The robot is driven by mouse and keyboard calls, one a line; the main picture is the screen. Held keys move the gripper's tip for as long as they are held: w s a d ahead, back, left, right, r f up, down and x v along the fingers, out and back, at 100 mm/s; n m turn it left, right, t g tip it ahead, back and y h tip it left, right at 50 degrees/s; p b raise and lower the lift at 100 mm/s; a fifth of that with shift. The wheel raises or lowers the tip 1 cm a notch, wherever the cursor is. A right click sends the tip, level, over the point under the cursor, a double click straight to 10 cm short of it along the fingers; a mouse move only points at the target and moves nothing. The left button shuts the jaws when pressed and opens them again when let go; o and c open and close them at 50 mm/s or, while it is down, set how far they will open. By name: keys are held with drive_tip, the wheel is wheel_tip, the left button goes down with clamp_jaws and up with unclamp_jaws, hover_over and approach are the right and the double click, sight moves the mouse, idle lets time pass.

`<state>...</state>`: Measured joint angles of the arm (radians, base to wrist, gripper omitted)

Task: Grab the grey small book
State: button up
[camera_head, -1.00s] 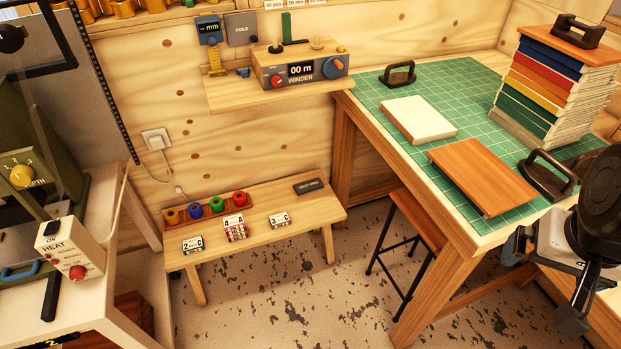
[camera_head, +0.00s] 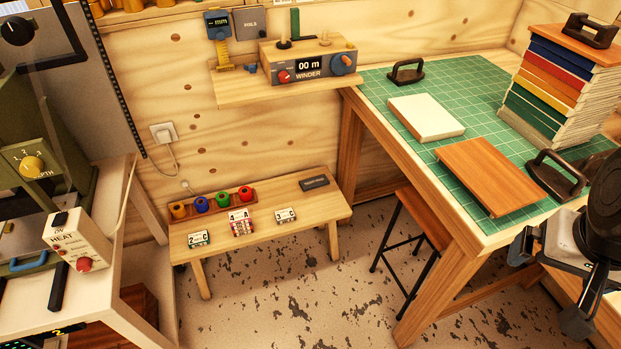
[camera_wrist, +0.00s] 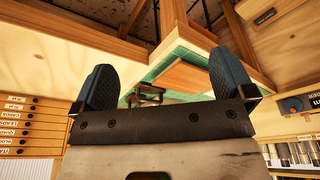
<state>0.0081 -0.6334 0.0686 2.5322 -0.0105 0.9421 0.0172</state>
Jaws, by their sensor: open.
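No clearly grey small book stands out in either view. A small pale book block (camera_head: 427,117) with a whitish top and a brownish near-left side lies flat on the green cutting mat (camera_head: 375,87). A tall stack of coloured books (camera_head: 556,95) stands at the mat's back right, with a wooden board and a dark handled weight on top. My gripper (camera_wrist: 163,82) is open, its two dark blue fingers wide apart with nothing between them. In the head view it is at the lower right, beside the table's near edge, apart from the books.
A brown wooden board (camera_head: 490,176) and a dark handled weight (camera_head: 556,177) lie near the mat's front. Another weight (camera_head: 407,72) is at the back. A stool (camera_head: 424,222) stands below the table. A low bench (camera_head: 265,237) holds small spools and cards.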

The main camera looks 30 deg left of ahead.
drive_tip(key=w+a+f+n+y, duration=0.15)
drive_tip(key=w+a+f, duration=0.25)
drive_tip(key=w+a, duration=0.4)
drive_tip(key=w+a+f+n, duration=0.2)
drive_tip(key=w+a+f, duration=0.3)
drive_tip(key=w, duration=0.5)
drive_tip(key=w+a+f+n+t+y, duration=0.1)
drive_tip(key=w+a+f+t, duration=0.1)
drive_tip(key=w+a+f, duration=1)
drive_tip(key=w+a+f+n+t+y, duration=0.1)
drive_tip(key=w+a+f+n+t, duration=0.1)
drive_tip(key=w+a+f, duration=0.8)
drive_tip(key=s+a+f+n+t+y, duration=0.1)
drive_tip(key=s+a+f+t+y, duration=0.15)
drive_tip(key=a+f, duration=1.45)
drive_tip(key=s+a+f+y, duration=0.2)
drive_tip(key=s+f, duration=0.1)
drive_tip(key=f, duration=0.2)
drive_tip(key=s+a+f+n+t+y, duration=0.1)
drive_tip(key=s+a+f+y, duration=0.1)
drive_tip(key=f, duration=0.4)
drive_tip(key=s+a+f+t+y, duration=0.1)
drive_tip(key=s+a+f, duration=0.2)
drive_tip(key=f, duration=0.3)
drive_tip(key=shift+s+n+t+y, duration=0.25)
drive_tip(key=shift+s+n+y, duration=0.15)
drive_tip(key=shift+s, duration=0.5)
